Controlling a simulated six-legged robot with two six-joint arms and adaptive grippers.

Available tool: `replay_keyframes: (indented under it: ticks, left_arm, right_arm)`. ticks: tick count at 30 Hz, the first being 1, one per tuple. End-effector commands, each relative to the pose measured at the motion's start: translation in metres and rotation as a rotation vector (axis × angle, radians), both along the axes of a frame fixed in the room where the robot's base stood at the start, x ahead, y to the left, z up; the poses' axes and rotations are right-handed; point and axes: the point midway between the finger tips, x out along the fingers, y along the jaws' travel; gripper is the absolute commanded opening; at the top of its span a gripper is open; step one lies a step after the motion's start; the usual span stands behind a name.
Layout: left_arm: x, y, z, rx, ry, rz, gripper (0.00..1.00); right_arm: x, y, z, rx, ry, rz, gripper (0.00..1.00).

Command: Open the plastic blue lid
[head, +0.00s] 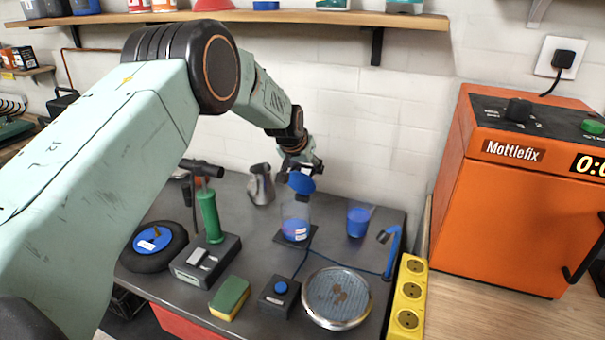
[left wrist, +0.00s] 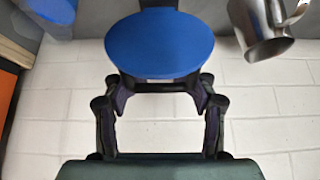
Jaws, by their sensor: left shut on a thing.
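The blue plastic lid (head: 301,183) is a round disc, tilted, at the mouth of a clear container (head: 295,222) with blue contents. I cannot tell whether the lid still touches the container's rim. The container stands upright on a dark square plate. My left gripper (head: 301,168) is shut on the lid from above. In the left wrist view the lid (left wrist: 160,45) shows its flat blue face and hides the fingertips of the left gripper (left wrist: 160,86). My right gripper is not in view.
A metal pitcher (head: 261,186) stands left of the container, and a blue cup (head: 359,221) to the right. A green pump (head: 209,215), sponge (head: 230,298), button box (head: 280,298) and round metal dish (head: 338,299) lie nearer. An orange machine (head: 530,205) stands at right.

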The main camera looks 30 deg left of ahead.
Motion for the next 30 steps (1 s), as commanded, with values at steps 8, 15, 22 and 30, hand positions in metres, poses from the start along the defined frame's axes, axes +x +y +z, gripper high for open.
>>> replay_keyframes:
  ticks: [8,15,22,30]
  left_arm:
    - [0.0097,-0.0009,0.0073,0.003,-0.021,0.0,0.0]
    - [0.0103,-0.0009,0.0087,0.003,-0.024,0.0,0.0]
    - [0.0105,-0.0009,0.0092,0.003,-0.025,0.0,0.0]
    - [0.0104,-0.0008,0.0093,0.003,-0.025,0.0,0.0]
  right_arm:
    - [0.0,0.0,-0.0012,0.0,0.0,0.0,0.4]
    - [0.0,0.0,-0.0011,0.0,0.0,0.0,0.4]
    - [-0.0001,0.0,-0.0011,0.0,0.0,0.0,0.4]
    - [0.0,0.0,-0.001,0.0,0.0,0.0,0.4]
